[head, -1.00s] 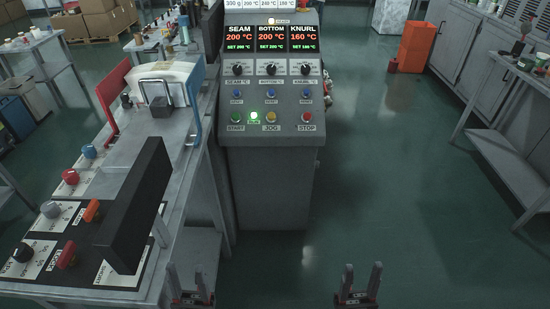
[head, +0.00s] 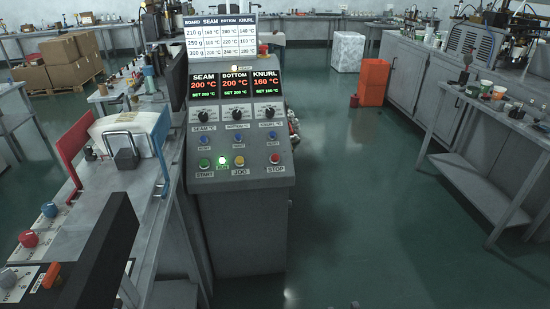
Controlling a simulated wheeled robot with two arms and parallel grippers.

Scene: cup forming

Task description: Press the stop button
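The red stop button (head: 274,158) is at the lower right of the control console (head: 243,232), above a white STOP label. On the same row are the green start button (head: 204,163), a lit green lamp (head: 222,162) labelled RUN and the yellow jog button (head: 239,161). Displays above read SEAM 200, BOTTOM 200 and KNURL 160 °C. Neither of my grippers shows clearly in the head view now. Nothing touches the stop button.
An orange bin (head: 373,82) and a grey side bench (head: 480,185) are at the right. Green floor (head: 370,220) is open between console and side bench.

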